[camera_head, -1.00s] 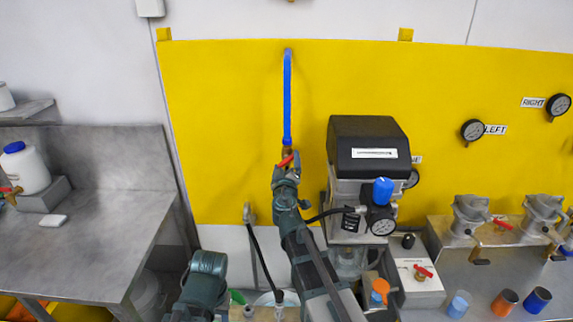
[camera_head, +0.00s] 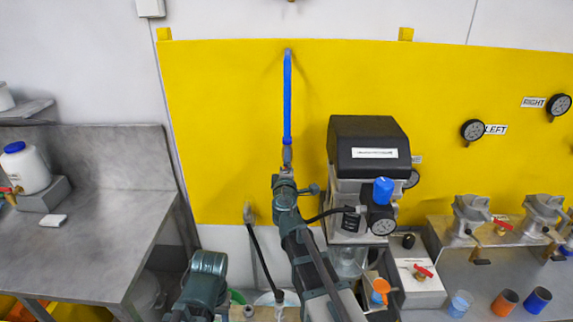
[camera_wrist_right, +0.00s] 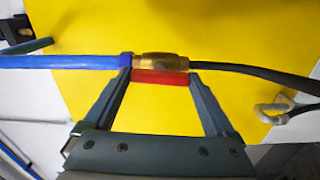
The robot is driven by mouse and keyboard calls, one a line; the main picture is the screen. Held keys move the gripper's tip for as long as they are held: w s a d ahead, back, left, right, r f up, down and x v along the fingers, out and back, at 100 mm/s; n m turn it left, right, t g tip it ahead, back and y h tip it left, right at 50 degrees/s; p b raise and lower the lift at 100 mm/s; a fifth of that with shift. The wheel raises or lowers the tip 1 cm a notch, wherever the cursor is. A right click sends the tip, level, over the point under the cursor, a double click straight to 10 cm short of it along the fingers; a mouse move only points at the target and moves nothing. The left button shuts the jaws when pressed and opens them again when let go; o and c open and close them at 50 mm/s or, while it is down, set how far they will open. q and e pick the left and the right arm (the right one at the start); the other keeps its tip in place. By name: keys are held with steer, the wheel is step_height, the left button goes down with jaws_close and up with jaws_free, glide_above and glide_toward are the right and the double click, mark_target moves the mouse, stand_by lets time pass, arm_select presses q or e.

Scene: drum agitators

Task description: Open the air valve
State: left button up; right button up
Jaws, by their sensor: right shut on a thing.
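The air valve is a brass body (camera_wrist_right: 161,66) between a blue pipe (camera_wrist_right: 65,62) and a black hose (camera_wrist_right: 255,72), with a red handle (camera_wrist_right: 160,77) beside the brass and lying along the line of the pipe. My right gripper (camera_wrist_right: 160,75) has a fingertip at each end of the red handle and is shut on it. In the head view the blue pipe (camera_head: 287,100) runs down the yellow panel to my right gripper (camera_head: 287,168), which hides the handle and most of the brass. Part of my left arm shows at the bottom, but its gripper is not visible.
A black-topped machine (camera_head: 368,145) with a gauge stands close to the right of my right arm. A grey bench (camera_head: 90,230) is at the left. Grey agitators (camera_head: 470,212) and several cups (camera_head: 504,302) are at the right. The yellow panel (camera_head: 220,120) left of the pipe is clear.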

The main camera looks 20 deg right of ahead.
steer(key=shift+s+n, duration=0.1)
steer(key=shift+n, duration=0.3)
steer(key=o, duration=1.1)
steer(key=shift+c, duration=0.2)
steer(key=shift+s, duration=0.1)
